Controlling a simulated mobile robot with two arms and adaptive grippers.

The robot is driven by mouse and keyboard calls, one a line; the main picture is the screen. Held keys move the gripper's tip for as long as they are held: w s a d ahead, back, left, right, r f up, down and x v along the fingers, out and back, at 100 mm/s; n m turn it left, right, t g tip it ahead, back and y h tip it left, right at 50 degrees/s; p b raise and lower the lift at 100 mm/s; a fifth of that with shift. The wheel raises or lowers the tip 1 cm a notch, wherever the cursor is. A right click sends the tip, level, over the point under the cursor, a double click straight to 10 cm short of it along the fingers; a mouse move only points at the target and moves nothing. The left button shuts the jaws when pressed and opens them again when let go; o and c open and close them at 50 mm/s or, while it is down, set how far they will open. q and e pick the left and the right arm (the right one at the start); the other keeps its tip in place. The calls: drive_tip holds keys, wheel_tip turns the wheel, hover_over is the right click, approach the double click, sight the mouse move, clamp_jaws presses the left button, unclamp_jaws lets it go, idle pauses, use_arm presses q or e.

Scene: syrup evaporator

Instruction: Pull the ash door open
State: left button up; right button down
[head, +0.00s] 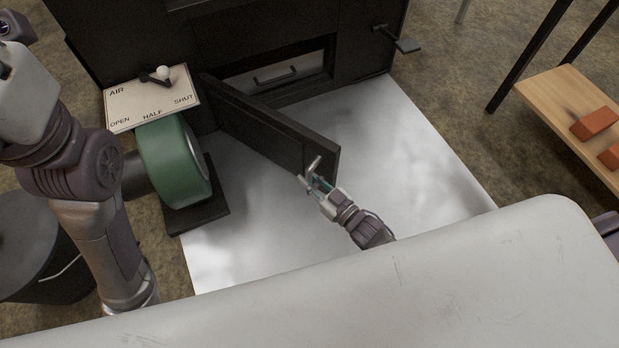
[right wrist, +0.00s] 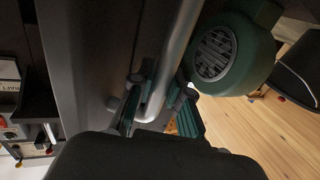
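The ash door (head: 262,128) is a dark panel swung well out from the dark evaporator front. It is hinged at its left end, and its free end points toward me. My right gripper (head: 311,176) is at that free end. In the right wrist view, a silver bar handle (right wrist: 177,55) runs between the fingers of my right gripper (right wrist: 160,92), which look closed on it from both sides. The door's face (right wrist: 85,60) fills the left of that view. My left arm shows at the left, but its gripper is out of view.
Behind the door is an opening with a pale, handled drawer front (head: 292,73). A green blower (head: 172,160) and the air lever plate (head: 120,108) stand left of the door. A pale floor sheet (head: 410,150) is clear to its right. A wooden bench (head: 565,95) holds orange bricks.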

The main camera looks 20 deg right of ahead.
drive_tip(key=c, duration=1.1)
unclamp_jaws()
drive_tip(key=shift+a, duration=0.1)
drive_tip(key=v, duration=1.2)
